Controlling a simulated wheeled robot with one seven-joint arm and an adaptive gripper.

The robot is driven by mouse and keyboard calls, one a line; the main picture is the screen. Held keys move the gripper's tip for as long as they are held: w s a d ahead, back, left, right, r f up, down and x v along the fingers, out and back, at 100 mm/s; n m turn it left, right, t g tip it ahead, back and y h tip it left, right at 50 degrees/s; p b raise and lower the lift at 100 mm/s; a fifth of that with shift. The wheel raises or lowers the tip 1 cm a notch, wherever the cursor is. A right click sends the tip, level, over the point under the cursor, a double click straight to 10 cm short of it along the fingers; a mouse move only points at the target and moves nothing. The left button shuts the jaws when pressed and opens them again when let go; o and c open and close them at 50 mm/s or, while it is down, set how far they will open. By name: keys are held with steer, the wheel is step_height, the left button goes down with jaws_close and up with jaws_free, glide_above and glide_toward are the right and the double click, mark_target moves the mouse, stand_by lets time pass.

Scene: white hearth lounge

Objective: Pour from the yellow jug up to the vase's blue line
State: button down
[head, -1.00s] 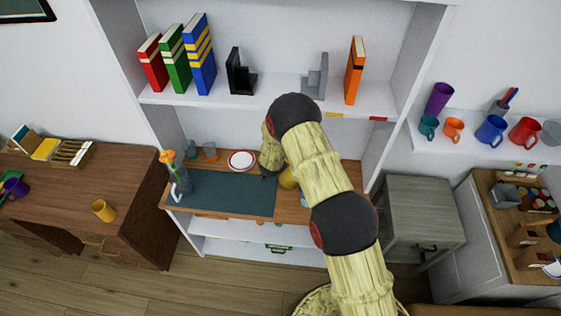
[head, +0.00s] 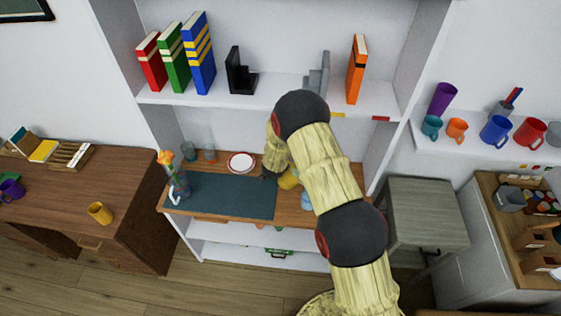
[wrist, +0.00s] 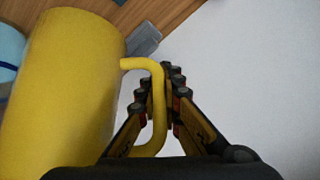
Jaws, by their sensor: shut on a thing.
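The yellow jug (head: 289,180) is at the right part of the wooden shelf top, mostly hidden behind my arm in the head view. In the wrist view the jug (wrist: 62,85) fills the left side, and its handle (wrist: 158,105) runs between my fingers. My gripper (wrist: 168,92) is shut on this handle; in the head view it (head: 268,173) is small and partly hidden.
A dark teal mat (head: 232,196) lies between vase and jug. A red-rimmed plate (head: 241,162) and two glasses (head: 209,152) stand behind it. A light blue object (head: 306,200) is near the jug. The book shelf (head: 200,100) overhangs above.

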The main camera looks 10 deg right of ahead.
steer(key=shift+w+r+m+t+y+b, duration=0.1)
steer(key=shift+r+m+t+y+b, duration=0.35)
steer(key=shift+r+b, duration=1.35)
steer(key=shift+r+t+b, duration=0.1)
steer(key=shift+t+b, duration=0.35)
steer(key=shift+b, duration=0.9)
steer(key=shift+s+d+r+m+t+y+b, duration=0.25)
steer(key=shift+r+t+b, duration=0.2)
steer(key=shift+r, duration=0.4)
steer(key=shift+s+r+m+t+y+b, duration=0.1)
steer(key=shift+r+m+t+y+b, duration=0.25)
steer(key=shift+r, duration=0.45)
steer(key=shift+s+d+r+m+t+y+b, duration=0.2)
steer(key=shift+r+t+b, duration=0.25)
steer(key=shift+r, duration=0.4)
steer(key=shift+b, duration=0.7)
steer(key=shift+s+d+r+m+t+y+b, duration=0.1)
steer(key=shift+s+r+t+b, duration=0.15)
steer(key=shift+b, duration=0.45)
steer(key=shift+d+r+m+t+y+b, duration=0.15)
steer(key=shift+r+b, duration=0.25)
steer(key=shift+b, duration=0.35)
steer(key=shift+s+r+t+y+b, duration=0.15)
steer(key=shift+r+b, duration=0.15)
steer(key=shift+b, duration=0.4)
